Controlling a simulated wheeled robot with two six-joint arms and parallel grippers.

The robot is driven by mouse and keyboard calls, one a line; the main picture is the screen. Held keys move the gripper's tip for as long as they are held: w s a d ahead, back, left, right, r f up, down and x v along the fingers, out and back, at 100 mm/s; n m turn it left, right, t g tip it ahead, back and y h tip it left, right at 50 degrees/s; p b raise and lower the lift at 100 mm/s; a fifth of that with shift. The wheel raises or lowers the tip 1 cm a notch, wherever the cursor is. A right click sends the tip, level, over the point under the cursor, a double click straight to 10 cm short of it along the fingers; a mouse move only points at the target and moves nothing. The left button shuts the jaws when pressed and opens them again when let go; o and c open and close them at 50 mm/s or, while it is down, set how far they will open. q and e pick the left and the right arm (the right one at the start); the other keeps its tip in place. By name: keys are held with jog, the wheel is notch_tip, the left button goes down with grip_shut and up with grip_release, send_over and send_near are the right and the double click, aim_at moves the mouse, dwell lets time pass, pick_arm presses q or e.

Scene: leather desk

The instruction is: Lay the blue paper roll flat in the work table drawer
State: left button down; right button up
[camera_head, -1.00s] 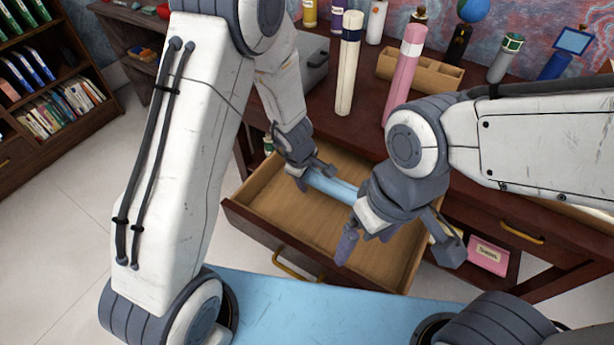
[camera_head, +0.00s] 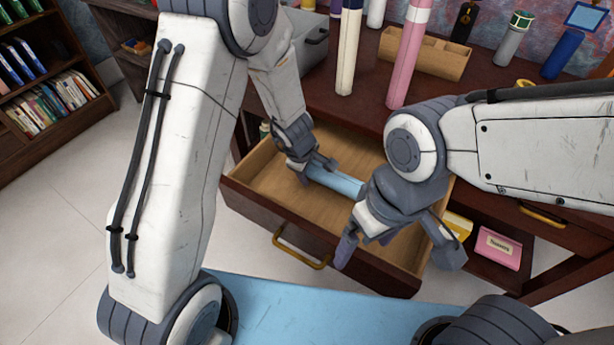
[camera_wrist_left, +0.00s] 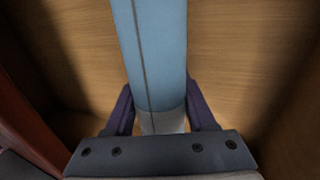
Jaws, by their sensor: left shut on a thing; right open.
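The blue paper roll (camera_head: 335,180) lies level in the open work table drawer (camera_head: 262,208), its right end partly hidden by my right gripper. My left gripper (camera_head: 312,168) is shut on the roll's left end, inside the drawer. In the left wrist view the roll (camera_wrist_left: 152,50) runs away between the two fingers, over the wooden drawer bottom (camera_wrist_left: 235,50). I cannot tell whether the roll touches the bottom. My right gripper (camera_head: 397,250) is open and empty, over the drawer's front right part, near the roll's right end.
A white roll (camera_head: 347,50) and a pink roll (camera_head: 407,55) stand upright on the table top behind the drawer. A wooden organizer (camera_head: 438,58) stands behind them. A pink box (camera_head: 497,248) lies on the shelf right of the drawer. The drawer's left part is bare.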

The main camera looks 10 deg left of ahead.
pick_arm(q)
jog(key=shift+g, duration=0.4)
jog(key=s+f, duration=0.1)
jog(key=s+a+f, duration=0.1)
jog(key=f, duration=0.1)
jog(key=shift+s+f, duration=0.15)
jog(key=shift+f, duration=0.15)
pick_arm(e)
jog(key=shift+f, duration=0.7)
pick_arm(q)
jog(key=shift+c, duration=0.8)
grip_release()
jog(key=shift+t, duration=0.5)
jog(key=r+p, duration=0.2)
jog(key=r, duration=0.2)
jog(key=r+p, duration=0.2)
jog(key=r, duration=0.3)
jog(key=r+p, duration=0.3)
jog(key=r, duration=0.1)
jog(key=shift+s+r, duration=0.25)
pick_arm(e)
notch_tip(320, 180, up, 7)
jog(key=shift+w, duration=0.2)
